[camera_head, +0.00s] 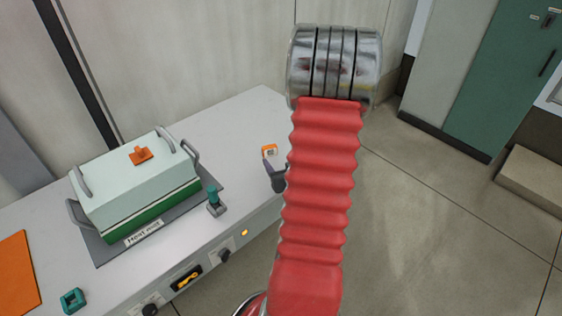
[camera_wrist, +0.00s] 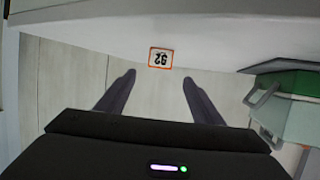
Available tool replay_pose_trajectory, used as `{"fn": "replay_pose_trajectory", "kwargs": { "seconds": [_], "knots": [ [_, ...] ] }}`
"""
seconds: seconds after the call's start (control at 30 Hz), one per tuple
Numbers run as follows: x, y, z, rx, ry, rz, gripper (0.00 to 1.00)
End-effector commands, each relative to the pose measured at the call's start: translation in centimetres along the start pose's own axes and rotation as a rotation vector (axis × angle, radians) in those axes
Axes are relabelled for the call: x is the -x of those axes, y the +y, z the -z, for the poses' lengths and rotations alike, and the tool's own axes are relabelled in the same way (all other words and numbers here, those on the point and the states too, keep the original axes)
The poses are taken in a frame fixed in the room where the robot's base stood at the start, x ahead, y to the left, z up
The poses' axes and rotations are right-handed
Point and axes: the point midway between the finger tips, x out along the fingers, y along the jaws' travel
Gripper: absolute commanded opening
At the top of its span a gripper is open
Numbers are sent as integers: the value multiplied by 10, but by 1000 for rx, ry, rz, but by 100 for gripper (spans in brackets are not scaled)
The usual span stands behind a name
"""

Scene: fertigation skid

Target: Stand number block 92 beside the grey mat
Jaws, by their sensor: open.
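Number block 92 (camera_wrist: 160,57) is a small white block with an orange border, its number upside down in the wrist view. In the head view it shows as a small orange block (camera_head: 270,150) near the far right end of the white bench. My gripper (camera_wrist: 159,79) is open, its two dark fingers apart with the block just beyond the gap between their tips. In the head view, part of my gripper (camera_head: 274,177) shows close to the block, the rest hidden behind my red arm. The grey mat (camera_head: 108,253) lies under a large pale and green box.
The box (camera_head: 135,185) has grey handles and an orange knob on its lid. A teal clamp-like piece (camera_head: 214,202) stands beside it. An orange mat (camera_head: 18,272) and a teal block (camera_head: 73,300) lie at the left. The bench top (camera_head: 225,130) between box and block is clear.

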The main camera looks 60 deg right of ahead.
Motion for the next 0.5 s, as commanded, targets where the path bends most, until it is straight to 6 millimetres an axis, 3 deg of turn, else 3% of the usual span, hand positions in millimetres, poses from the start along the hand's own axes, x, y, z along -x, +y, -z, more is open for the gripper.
{"fn": "replay_pose_trajectory", "kwargs": {
  "seconds": [0.37,0.5],
  "knots": [
    [0,-1,1,2,-1,1,61],
    [-2,-10,9,23,-18,8,61]
  ]
}}
